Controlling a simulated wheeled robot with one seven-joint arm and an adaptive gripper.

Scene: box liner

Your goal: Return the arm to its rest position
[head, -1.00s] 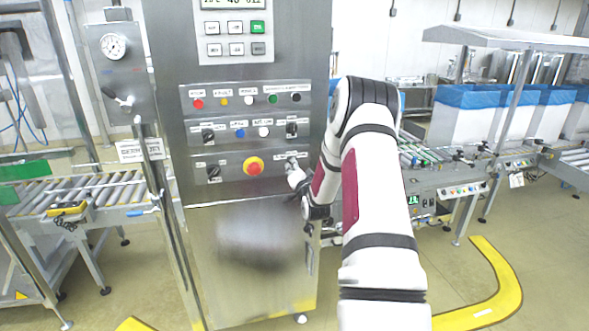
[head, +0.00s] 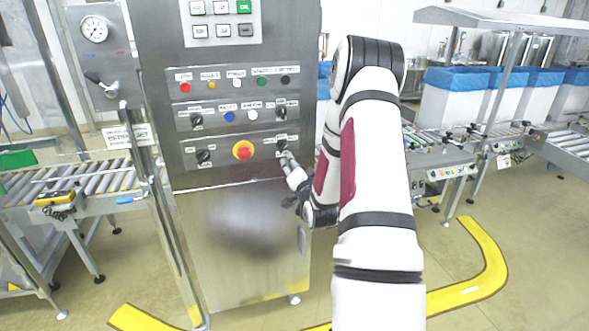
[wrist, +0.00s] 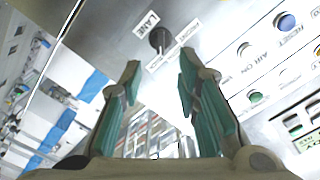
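My arm reaches toward a grey control cabinet (head: 235,60) in the head view. My gripper (head: 286,158) is small there, close to the lower right black selector knob (head: 282,144). In the wrist view my gripper (wrist: 160,68) has two teal-padded fingers spread apart with nothing between them. The black knob (wrist: 160,38) by a LANE label lies just past the fingertips. It looks clear of the fingers, though the exact gap is hard to judge.
The panel carries a red-on-yellow stop button (head: 243,150) and several small buttons. A roller conveyor (head: 75,185) stands left. Another conveyor (head: 440,165) and blue-lined bins (head: 450,100) stand right. Yellow floor marking (head: 490,262) curves around open floor.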

